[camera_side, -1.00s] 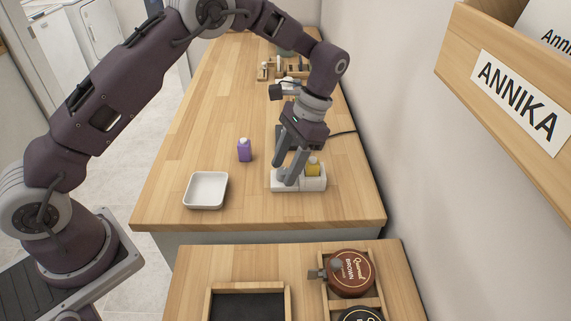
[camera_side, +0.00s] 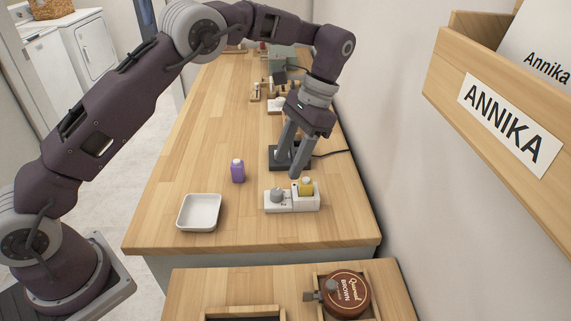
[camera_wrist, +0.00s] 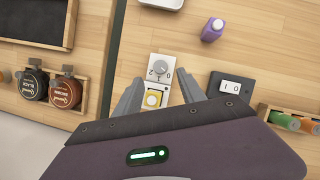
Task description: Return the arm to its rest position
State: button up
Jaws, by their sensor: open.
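My gripper (camera_side: 291,165) is open and empty, pointing down above the wooden counter (camera_side: 185,150). In the side view its fingertips are above and behind the white control box (camera_side: 284,209), clear of it. The box has a grey dial knob (camera_side: 277,195) and a yellow button (camera_side: 306,186).
A purple bottle (camera_side: 238,171) and an empty white tray (camera_side: 199,212) stand left of the box. Wooden racks (camera_side: 272,92) stand farther back. A nearer counter holds round tins (camera_side: 346,293). A wall and the ANNIKA bin (camera_side: 508,115) are on the right.

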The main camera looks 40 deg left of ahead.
jog(key=s+a+r+n+t+h, duration=0.1)
jog(key=s+a+r+n+t, duration=0.2)
jog(key=s+r, duration=1)
jog(key=s+a+n+t, duration=0.1)
jog(key=s+t, duration=0.5)
jog(key=s, duration=0.9)
jog(key=shift+a+f+t+h, duration=0.15)
jog(key=shift+a+t+h, duration=0.15)
jog(key=shift+a, duration=0.1)
